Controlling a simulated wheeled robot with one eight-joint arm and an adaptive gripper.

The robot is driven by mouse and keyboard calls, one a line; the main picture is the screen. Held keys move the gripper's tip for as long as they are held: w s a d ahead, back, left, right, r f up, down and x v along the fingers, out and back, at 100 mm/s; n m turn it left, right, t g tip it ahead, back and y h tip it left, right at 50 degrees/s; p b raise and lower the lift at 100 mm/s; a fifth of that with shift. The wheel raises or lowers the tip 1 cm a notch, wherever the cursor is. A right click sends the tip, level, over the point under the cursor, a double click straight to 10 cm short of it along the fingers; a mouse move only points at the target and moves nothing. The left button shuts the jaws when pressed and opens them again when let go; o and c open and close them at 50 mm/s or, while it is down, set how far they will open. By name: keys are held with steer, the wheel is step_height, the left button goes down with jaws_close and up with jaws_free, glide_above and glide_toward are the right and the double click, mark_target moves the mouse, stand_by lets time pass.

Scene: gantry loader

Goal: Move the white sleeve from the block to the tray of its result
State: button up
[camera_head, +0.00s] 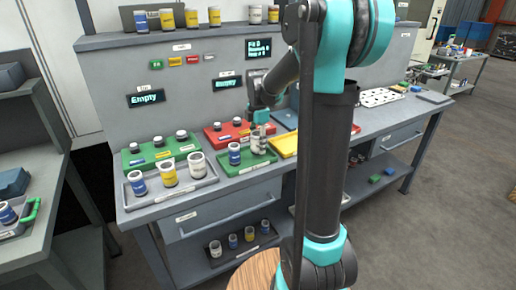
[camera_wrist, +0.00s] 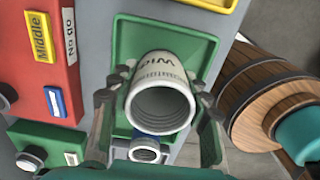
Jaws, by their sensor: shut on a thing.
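My gripper (camera_head: 261,121) is shut on the white sleeve (camera_head: 258,146), which hangs below it over the right part of the green tray (camera_head: 232,170). In the wrist view the sleeve (camera_wrist: 150,70) shows its open threaded end between the two fingers of my gripper (camera_wrist: 158,103), with the green tray (camera_wrist: 197,48) behind it. I cannot tell whether the sleeve touches the tray floor. A blue-banded sleeve (camera_head: 235,154) stands in the same tray on the left and also shows in the wrist view (camera_wrist: 145,150). The red block (camera_head: 222,135) with dark-topped plugs lies behind the tray.
A grey tray (camera_head: 205,184) with blue, yellow and white sleeves stands at left, before a green block (camera_head: 135,160). A yellow tray (camera_head: 284,146) lies to the right. Two displays read "Empty" (camera_head: 146,97). A wooden barrel (camera_wrist: 245,105) is near the bench front.

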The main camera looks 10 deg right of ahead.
steer(key=shift+f, duration=1)
steer(key=o, duration=1.6)
steer(key=shift+f, duration=0.1)
steer(key=shift+c, duration=0.2)
step_height(320, 180, up, 12)
